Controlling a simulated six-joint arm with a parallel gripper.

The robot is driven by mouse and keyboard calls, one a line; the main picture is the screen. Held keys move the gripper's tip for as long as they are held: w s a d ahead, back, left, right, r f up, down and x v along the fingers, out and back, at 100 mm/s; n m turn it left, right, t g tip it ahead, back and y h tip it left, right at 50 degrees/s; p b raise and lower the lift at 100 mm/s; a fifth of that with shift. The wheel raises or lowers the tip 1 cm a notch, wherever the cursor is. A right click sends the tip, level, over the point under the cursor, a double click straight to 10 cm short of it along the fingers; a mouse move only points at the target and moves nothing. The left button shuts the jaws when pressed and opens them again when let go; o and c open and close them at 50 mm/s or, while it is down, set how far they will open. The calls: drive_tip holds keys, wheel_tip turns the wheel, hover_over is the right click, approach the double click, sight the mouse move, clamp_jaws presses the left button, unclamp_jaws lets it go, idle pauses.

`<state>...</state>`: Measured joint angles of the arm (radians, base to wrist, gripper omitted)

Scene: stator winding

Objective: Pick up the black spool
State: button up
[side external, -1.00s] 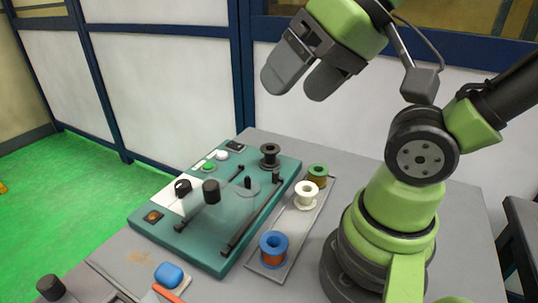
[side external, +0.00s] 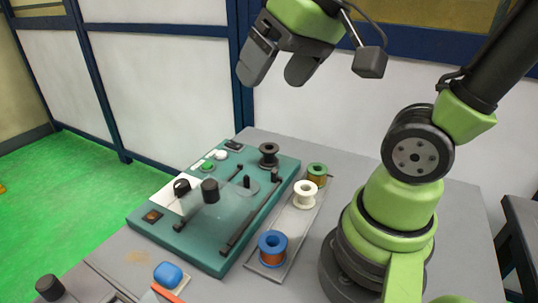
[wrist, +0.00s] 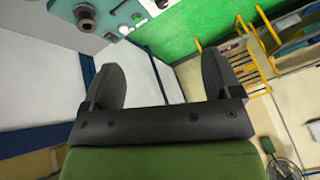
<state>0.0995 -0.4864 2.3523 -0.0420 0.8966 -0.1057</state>
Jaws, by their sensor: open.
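The black spool (side external: 269,155) stands upright at the far corner of the teal winding board (side external: 150,225) in the side view.
On a grey tray (side external: 290,232) right of the board stand a green-flanged spool (side external: 317,174), a white spool (side external: 305,194) and a blue-flanged spool (side external: 272,247). A black knob (side external: 210,190) rises from the board. A blue item (side external: 168,274) lies near the front edge.

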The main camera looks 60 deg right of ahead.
drive_tip(key=w+d+f+g+h, duration=0.1)
drive_tip(key=w+d+f+g, duration=0.25)
drive_tip(key=w+d, duration=0.35)
drive_tip(key=n+g, duration=0.1)
drive_tip(key=g, duration=0.2)
approach(270, 154)
drive_tip(key=d, duration=0.1)
drive_tip(key=shift+n, duration=0.3)
drive_tip(key=f, duration=0.5)
drive_tip(key=shift+w+d+f, duration=0.3)
drive_tip(key=shift+w+d, duration=0.1)
drive_tip(key=shift+d+f, duration=0.2)
drive_tip(key=shift+f, duration=2.8)
drive_tip(key=c, duration=1)
